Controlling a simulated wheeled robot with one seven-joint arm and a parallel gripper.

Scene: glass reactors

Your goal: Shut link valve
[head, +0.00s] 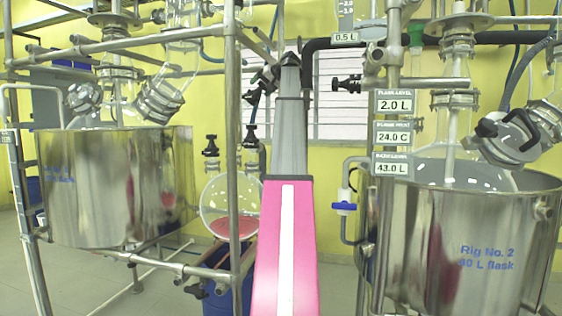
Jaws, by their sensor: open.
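No valve in view carries a readable "link" label, so I cannot tell which one is the link valve. A valve with a blue handle and white body (344,207) sits on a grey pipe left of the right vessel. Its handle seems to lie across the upright pipe, but it is small. A black-knobbed valve (348,84) sticks out left of the right frame post. Two more black-knobbed valves, one on the left (210,150) and one on the right (250,138), stand above a round glass flask with red liquid (232,226).
A steel vessel (115,190) stands left and another, marked Rig No. 2 (470,250), stands right, both under glassware. Steel frame posts (232,120) and level labels (393,133) stand between them. My pink and grey link blocks the middle. A blue bin (225,290) is low down.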

